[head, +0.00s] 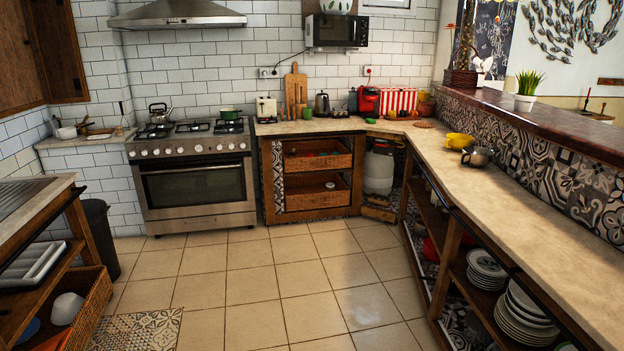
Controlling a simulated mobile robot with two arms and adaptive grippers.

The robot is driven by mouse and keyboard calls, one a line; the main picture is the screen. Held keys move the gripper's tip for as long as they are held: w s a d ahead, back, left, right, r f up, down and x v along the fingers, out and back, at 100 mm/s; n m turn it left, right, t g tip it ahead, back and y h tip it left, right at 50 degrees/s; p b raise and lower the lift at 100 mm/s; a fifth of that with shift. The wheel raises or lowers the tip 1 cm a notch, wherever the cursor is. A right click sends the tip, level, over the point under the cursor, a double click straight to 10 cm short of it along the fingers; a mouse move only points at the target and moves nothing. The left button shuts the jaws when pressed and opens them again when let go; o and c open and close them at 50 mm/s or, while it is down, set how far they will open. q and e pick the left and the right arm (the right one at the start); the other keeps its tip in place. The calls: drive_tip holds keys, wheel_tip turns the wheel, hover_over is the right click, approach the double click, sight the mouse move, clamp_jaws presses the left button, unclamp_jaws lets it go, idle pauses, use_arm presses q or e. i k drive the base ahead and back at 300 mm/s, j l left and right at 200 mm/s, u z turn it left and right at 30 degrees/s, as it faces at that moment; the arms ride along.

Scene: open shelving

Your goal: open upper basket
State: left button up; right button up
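The upper basket (316,161) is a brown wicker drawer in the wooden open shelving unit to the right of the stove. It sits inside the unit, and a small dark spot shows at the middle of its front. The lower basket (312,200) is a similar wicker drawer directly below it, with a similar spot. How far either basket is slid out is hard to tell from here. Neither of my grippers shows in the head view.
Tiled floor (262,283) is clear up to the shelving. A stove (198,185) stands left of it. A long counter (500,195) with plates beneath runs along the right. A left counter holds another wicker basket (98,298). A patterned mat (140,332) lies in front.

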sight(302, 164)
drive_tip(key=i, duration=2.1)
drive_tip(key=i+l+u, duration=0.1)
drive_tip(key=i, duration=2)
